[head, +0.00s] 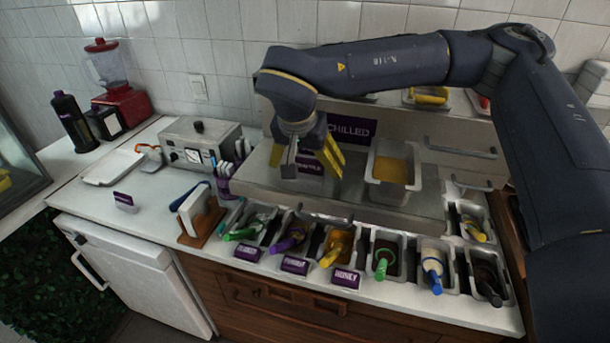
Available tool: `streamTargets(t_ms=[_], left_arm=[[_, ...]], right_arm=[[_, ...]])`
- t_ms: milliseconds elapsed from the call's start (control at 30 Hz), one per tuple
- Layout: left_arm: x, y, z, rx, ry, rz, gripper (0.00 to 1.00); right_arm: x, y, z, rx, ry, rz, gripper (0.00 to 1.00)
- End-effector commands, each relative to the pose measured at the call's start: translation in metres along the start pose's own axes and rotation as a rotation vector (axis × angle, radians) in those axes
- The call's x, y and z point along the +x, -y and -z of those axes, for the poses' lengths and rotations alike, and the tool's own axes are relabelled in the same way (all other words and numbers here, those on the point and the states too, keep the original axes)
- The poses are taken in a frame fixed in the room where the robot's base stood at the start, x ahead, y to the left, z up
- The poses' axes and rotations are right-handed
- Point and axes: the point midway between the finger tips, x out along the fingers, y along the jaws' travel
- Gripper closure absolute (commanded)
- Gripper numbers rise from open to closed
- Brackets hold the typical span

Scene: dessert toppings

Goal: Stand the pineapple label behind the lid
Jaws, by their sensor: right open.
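A purple label (311,168) with white lettering, only partly readable but seemingly the pineapple one, stands at the back of the steel chilled top. My right gripper (310,163) is open over it, with a yellow finger part to the label's right and a grey one to its left. I cannot tell whether the fingers touch the label. A flat grey steel lid (262,180) seems to lie in front of the label, left of an open steel pan (391,190) of yellow topping. My left gripper is not in view.
A CHILLED sign (356,129) stands behind the gripper. Several topping bins with coloured-handled utensils line the front, with purple labels such as HONEY (345,279). A grey appliance (197,143), a label rack (224,182) and a white tray (112,167) are left. The counter's left part has free room.

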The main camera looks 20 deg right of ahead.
Motion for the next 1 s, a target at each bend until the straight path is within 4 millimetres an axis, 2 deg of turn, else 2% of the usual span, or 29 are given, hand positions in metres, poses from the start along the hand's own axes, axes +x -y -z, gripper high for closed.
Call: streamTargets(t_ms=[200,533,1000], left_arm=[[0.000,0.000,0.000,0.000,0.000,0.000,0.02],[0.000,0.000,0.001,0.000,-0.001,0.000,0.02],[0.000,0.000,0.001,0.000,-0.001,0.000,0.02]], right_arm=[[0.021,0.000,0.000,0.001,0.002,-0.001,0.00],[0.025,0.000,0.000,0.001,0.000,0.000,0.00],[0.024,0.000,0.000,0.001,0.000,0.000,0.53]])
